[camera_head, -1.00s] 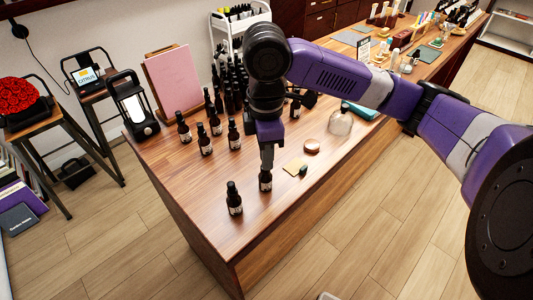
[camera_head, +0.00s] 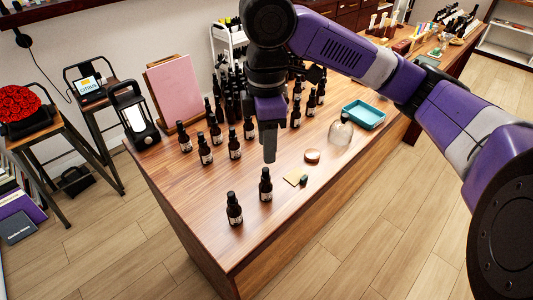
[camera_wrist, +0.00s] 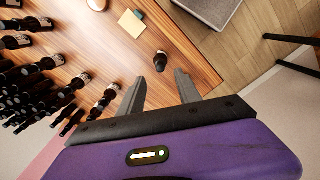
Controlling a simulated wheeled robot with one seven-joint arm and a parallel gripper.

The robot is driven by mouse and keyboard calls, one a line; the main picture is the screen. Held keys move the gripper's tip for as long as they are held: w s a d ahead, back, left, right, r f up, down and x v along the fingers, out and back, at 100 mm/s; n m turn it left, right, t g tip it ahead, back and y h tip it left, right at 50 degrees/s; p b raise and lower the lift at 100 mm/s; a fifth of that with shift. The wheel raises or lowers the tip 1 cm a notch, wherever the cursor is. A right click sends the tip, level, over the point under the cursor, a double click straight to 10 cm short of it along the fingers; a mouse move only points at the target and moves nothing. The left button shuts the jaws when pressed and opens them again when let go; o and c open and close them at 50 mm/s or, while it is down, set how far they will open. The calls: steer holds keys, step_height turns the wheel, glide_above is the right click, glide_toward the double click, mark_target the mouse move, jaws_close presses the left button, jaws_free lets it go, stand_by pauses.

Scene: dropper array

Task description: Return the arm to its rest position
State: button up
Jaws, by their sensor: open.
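My gripper (camera_head: 270,158) is raised above the near end of the wooden table (camera_head: 180,190), pointing down. It is open and empty; both fingers show apart in the wrist view (camera_wrist: 160,82). A dark dropper bottle (camera_head: 265,187) with a pale label stands upright below the fingertips, apart from them. Another such bottle (camera_head: 234,210) stands to its left near the table's edge. In the wrist view a dark bottle (camera_wrist: 160,62) shows beyond the gap between the fingers. My arm reaches in from the right side of the head view.
Several dark bottles (camera_head: 217,132) stand in loose rows behind the gripper. A pink board (camera_head: 173,92) and a lantern (camera_head: 137,120) stand at the back left.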

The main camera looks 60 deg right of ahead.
steer(key=shift+r, duration=0.4)
